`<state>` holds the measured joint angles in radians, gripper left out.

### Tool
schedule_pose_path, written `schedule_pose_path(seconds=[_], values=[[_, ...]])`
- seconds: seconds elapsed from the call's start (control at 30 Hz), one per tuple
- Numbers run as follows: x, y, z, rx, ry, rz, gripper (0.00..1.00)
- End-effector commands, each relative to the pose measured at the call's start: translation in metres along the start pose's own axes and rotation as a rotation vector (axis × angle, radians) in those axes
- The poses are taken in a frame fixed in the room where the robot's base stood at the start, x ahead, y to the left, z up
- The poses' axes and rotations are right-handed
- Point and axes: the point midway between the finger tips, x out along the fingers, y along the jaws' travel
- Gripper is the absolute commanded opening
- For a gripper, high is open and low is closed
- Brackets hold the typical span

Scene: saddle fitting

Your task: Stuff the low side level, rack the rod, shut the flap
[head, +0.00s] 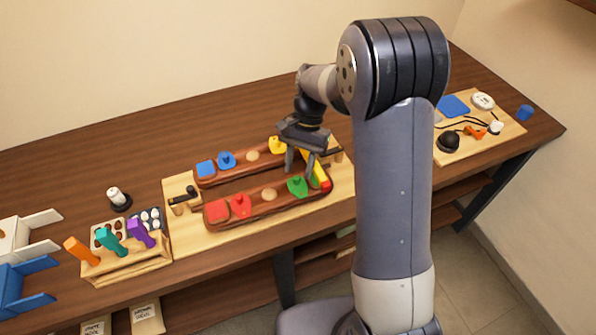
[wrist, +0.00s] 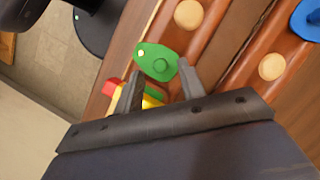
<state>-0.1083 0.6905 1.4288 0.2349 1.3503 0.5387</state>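Two long reddish-brown panels, the back one (head: 232,176) and the front one (head: 268,204), lie on a pale board (head: 180,240). A green knobbed piece (head: 297,186) sits near the front panel's right end; it also shows in the wrist view (wrist: 157,62). A red, yellow and green striped strip (head: 325,184) lies beside it, partly hidden by a finger. My gripper (head: 299,171) hangs over that end. In the wrist view its fingers (wrist: 160,82) stand apart, near the green piece, with nothing visibly clamped. I cannot tell which item is the rod or the flap.
A wooden rack (head: 125,262) at left holds orange, teal and purple handled tools. White (head: 15,238) and blue (head: 20,285) open boxes stand further left. A small bottle (head: 117,197) stands behind the rack. A loaded board (head: 490,140) lies at right.

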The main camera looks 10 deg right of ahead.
Motion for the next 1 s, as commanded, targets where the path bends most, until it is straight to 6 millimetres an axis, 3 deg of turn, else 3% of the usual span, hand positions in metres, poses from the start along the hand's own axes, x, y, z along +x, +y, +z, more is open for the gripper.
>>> schedule_pose_path(seconds=[0.2, 0.4, 0.63, 1.0], values=[[-0.046, 0.000, -0.002, 0.000, 0.005, -0.003, 0.38], [-0.076, 0.000, -0.001, 0.000, 0.003, -0.001, 0.38], [-0.086, 0.001, 0.000, 0.001, 0.001, 0.000, 0.38], [-0.079, 0.000, 0.000, 0.000, 0.000, 0.000, 0.38]])
